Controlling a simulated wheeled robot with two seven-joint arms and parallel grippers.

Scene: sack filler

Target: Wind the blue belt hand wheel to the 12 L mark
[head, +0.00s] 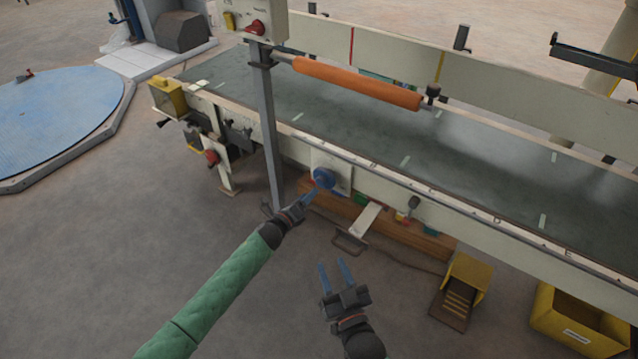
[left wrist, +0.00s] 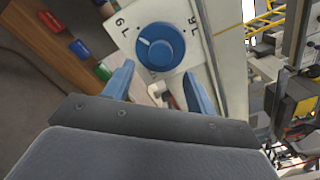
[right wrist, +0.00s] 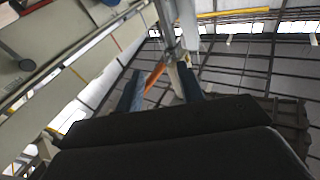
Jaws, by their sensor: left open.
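The blue hand wheel (head: 324,178) sits on a cream plate on the near side of the conveyor. In the left wrist view, the wheel (left wrist: 163,48) is a round blue knob with a pale pointer line toward its left side. The plate (left wrist: 208,62) has a mark reading like 6 L at upper left and a partly legible mark at right. My left gripper (head: 308,196) is open at the wheel, its fingertips (left wrist: 158,78) either side of the wheel's lower edge; contact cannot be told. My right gripper (head: 336,270) is open and empty, lower and apart from the wheel.
The conveyor belt (head: 455,150) runs behind the wheel, with an orange roller (head: 357,83) above it. A grey post (head: 267,135) stands just left of the wheel. A yellow pedal box (head: 467,278) and a yellow bin (head: 562,320) are on the floor at right.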

